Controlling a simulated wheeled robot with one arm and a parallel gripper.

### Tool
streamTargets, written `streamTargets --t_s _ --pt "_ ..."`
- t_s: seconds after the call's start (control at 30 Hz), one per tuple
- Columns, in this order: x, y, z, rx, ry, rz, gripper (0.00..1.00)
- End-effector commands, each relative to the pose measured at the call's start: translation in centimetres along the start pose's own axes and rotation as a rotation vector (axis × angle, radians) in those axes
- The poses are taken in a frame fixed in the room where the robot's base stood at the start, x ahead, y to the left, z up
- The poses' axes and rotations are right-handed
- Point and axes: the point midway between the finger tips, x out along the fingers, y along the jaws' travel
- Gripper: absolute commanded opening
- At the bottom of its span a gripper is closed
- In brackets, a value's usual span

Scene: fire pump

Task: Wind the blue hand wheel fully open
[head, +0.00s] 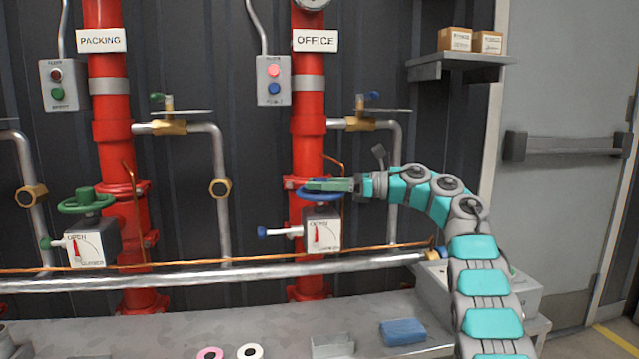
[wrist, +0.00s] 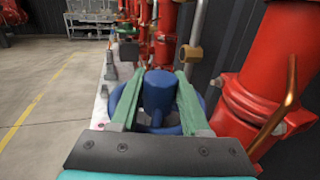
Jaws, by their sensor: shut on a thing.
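The blue hand wheel (head: 322,196) sits on the valve of the red pipe labelled OFFICE. Below it is a white indicator box (head: 321,231) with the word OPEN at its top and a red pointer that stands roughly upright at its left; its exact reading is too small to tell. My gripper (head: 328,185) reaches in from the right over the wheel. In the wrist view my gripper (wrist: 157,98) has its green fingers on either side of the blue hub (wrist: 159,92), shut on the wheel. Parts of the rim are hidden by the fingers.
A green hand wheel (head: 86,203) is on the left pipe labelled PACKING. A blue-knobbed lever (head: 276,232) sticks out left of the indicator box. A horizontal grey pipe (head: 220,276) runs in front, above a bench (head: 180,325). The red pipe (wrist: 262,75) stands close right in the wrist view.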

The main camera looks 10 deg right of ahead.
Motion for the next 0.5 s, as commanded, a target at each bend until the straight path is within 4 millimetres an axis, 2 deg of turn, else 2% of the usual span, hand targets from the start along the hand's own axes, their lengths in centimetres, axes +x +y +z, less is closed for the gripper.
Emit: streamTargets --t_s 0.5 --pt "-0.02 -0.04 0.06 0.001 -0.002 0.031 0.0"
